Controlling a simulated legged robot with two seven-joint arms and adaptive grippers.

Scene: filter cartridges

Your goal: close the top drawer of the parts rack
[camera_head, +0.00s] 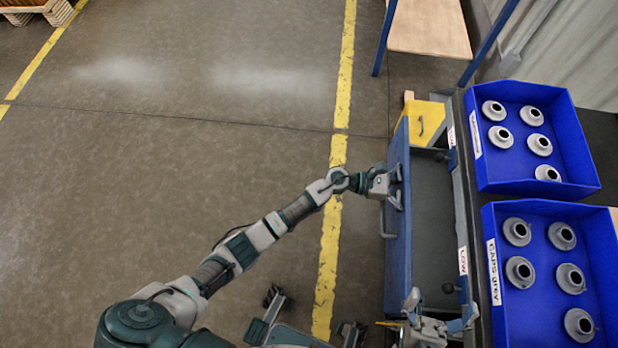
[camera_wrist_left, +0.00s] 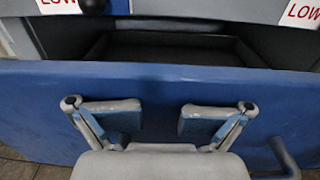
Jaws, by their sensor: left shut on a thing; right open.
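The top drawer (camera_head: 398,250) of the parts rack is blue-fronted and stands open, with its dark inside showing between front and rack. Its front panel (camera_wrist_left: 160,80) spans the left wrist view, with the dark opening behind it. One end of the handle shows at the lower right of the wrist view (camera_wrist_left: 285,160); the gripped part is hidden. My right gripper (camera_head: 438,306) is open and empty near the drawer's near end.
Two blue bins (camera_head: 487,180) (camera_head: 493,295) with several grey flanged parts stand on the rack top. A yellow box (camera_head: 427,120) is beyond the drawer. A wooden-topped table (camera_head: 430,28) stands at the back.

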